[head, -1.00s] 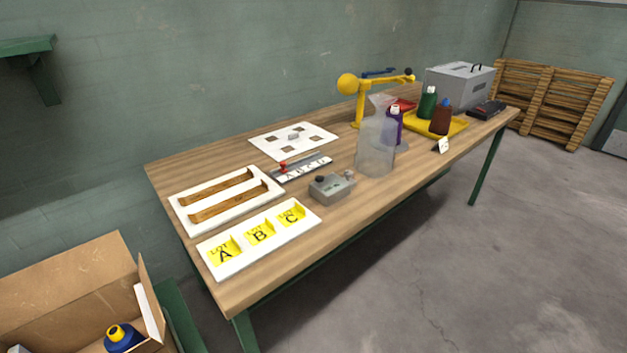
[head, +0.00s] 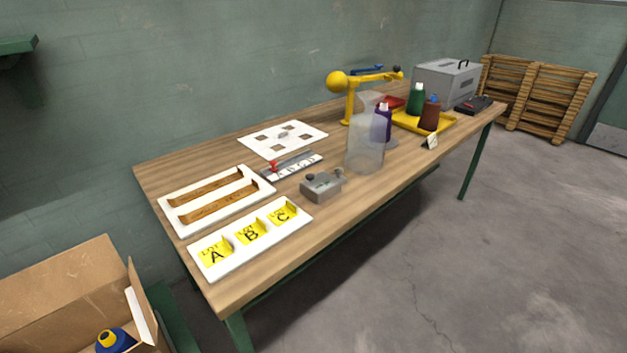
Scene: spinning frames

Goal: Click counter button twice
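The counter (head: 322,188) is a small grey box near the front edge of the wooden table (head: 300,236), right of the white lot board. It has a dark button-like part on top at its left and a small knob at its right. Nothing touches it. Neither of my grippers shows in the head view.
A white board with yellow A, B, C lots (head: 212,269), a slotted white tray (head: 174,224), a clear container (head: 364,155) and a yellow tray (head: 446,127) with bottles share the table. A cardboard box (head: 62,290) stands at lower left. The floor at right is clear.

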